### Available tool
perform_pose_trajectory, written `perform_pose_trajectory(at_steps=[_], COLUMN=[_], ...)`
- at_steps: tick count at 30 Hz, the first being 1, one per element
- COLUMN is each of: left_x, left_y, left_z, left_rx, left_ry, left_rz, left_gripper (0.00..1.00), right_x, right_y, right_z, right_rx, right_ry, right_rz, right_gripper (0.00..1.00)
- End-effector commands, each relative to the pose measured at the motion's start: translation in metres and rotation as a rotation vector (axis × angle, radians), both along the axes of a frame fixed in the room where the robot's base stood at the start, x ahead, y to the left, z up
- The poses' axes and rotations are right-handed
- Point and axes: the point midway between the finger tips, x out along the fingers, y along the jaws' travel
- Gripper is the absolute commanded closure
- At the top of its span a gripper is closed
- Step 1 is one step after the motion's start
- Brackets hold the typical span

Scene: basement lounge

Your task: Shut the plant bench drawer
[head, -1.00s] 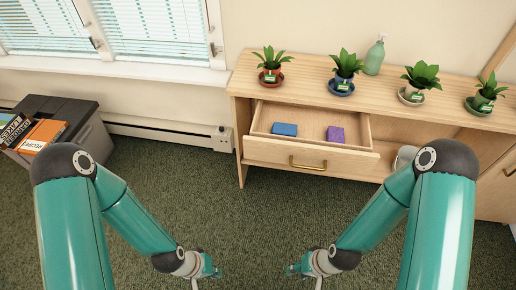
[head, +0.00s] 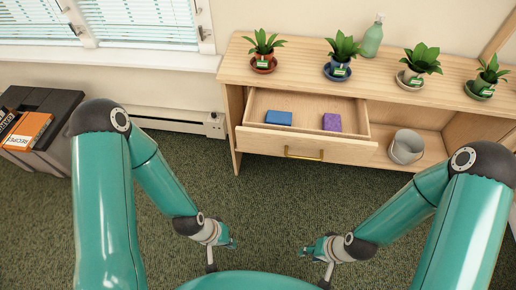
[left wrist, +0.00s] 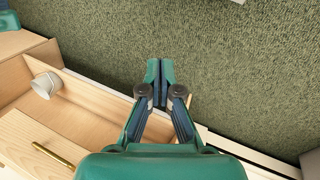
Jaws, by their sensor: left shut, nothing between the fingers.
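The plant bench drawer (head: 271,143) is pulled open under the left part of the wooden plant bench (head: 290,55). Its brass handle (head: 304,154) is on the front panel, and it also shows in the left wrist view (left wrist: 53,153). A blue block (head: 278,118) and a purple block (head: 332,122) lie in the drawer. My left gripper (head: 233,244) is low over the carpet, in front of the drawer and apart from it. In the left wrist view its fingers (left wrist: 155,72) are together and empty. My right gripper (head: 304,251) is also low; its fingers are too small to read.
Several potted plants (head: 342,51) on saucers and a green bottle (head: 373,38) stand on the bench top. A grey metal pot (head: 406,147) sits in the open shelf right of the drawer. A dark box with books (head: 30,130) is at the left. Green carpet (head: 215,185) is clear before the drawer.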

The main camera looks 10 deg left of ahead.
Motion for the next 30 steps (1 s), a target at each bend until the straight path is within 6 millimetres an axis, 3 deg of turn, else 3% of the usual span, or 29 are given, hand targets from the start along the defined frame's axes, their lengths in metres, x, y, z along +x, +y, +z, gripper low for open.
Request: perform_pose_trajectory(at_steps=[5,8,15,22,27,30], left_x=[0.004,0.016,0.083,0.143,0.16,0.164], left_y=[-0.001,-0.001,-0.014,-0.024,-0.03,-0.032], left_z=[-0.001,-0.004,-0.002,0.041,0.079,0.094], left_rx=[0.007,0.031,0.275,0.801,1.171,1.304], left_ry=[-0.025,-0.108,-0.569,-0.997,-1.125,-1.145], left_rz=[-0.019,-0.088,-0.496,-0.989,-1.223,-1.291], left_gripper=[1.0,1.0,1.0,1.0,1.0,1.0], right_x=[0.0,0.0,0.0,0.0,0.0,0.0], right_y=[0.0,0.0,0.0,0.0,0.0,0.0], right_z=[-0.001,-0.006,-0.026,-0.045,-0.054,-0.056], right_rx=[0.0,0.0,0.0,0.0,0.0,0.0], right_ry=[0.0,0.0,0.0,0.0,0.0,0.0], right_rz=[0.0,0.0,0.0,0.0,0.0,0.0], right_gripper=[0.63,0.63,0.63,0.63,0.63,0.63])
